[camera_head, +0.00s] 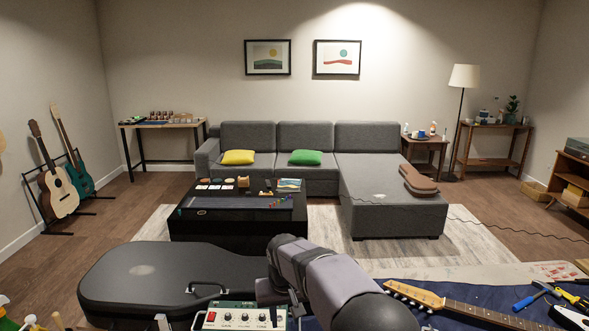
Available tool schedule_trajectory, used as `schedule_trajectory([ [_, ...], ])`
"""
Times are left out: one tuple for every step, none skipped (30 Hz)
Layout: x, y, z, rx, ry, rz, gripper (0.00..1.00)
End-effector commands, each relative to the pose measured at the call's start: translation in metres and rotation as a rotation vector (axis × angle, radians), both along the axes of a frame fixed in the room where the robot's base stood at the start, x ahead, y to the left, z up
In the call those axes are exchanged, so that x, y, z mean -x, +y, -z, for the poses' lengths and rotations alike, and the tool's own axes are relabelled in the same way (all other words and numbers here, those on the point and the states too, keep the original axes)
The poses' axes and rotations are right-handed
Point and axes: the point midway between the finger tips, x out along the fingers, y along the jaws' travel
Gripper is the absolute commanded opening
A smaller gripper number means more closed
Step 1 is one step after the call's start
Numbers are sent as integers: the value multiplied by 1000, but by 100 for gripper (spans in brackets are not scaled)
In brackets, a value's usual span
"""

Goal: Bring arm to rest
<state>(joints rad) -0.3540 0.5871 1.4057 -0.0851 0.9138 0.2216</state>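My arm (335,280) rises from the bottom edge, right of centre, and bends at a dark joint (288,243). I cannot make out gripper fingers among these parts, nor whether anything is held. The arm's own links hide part of this area.
A black guitar case (165,277) lies left of the arm. An electric guitar (455,306) lies on a blue mat (505,295) at right, near pliers and screwdrivers (535,296). Beyond are a black coffee table (238,226) and a grey sofa (305,150).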

Motion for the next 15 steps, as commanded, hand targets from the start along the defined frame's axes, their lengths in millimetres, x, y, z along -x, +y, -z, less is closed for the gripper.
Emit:
schedule_trajectory([
  [15,-20,-2,3,15,16,33],
  [24,-30,-1,5,27,22,33],
  [37,-44,-1,6,40,33,33],
  [47,-53,0,9,49,38,33],
  [57,-63,1,10,59,46,33],
  [72,-75,2,11,74,55,33],
  [83,-84,4,12,84,62,33],
  [94,-92,5,12,93,69,33],
  [110,-102,8,12,108,79,33],
  [123,-110,10,12,119,86,33],
  [135,-117,12,12,128,93,33],
  [152,-127,15,12,141,104,33],
  [165,-133,17,11,152,110,33],
  [178,-138,20,11,161,116,33],
  [194,-145,23,9,172,126,33],
])
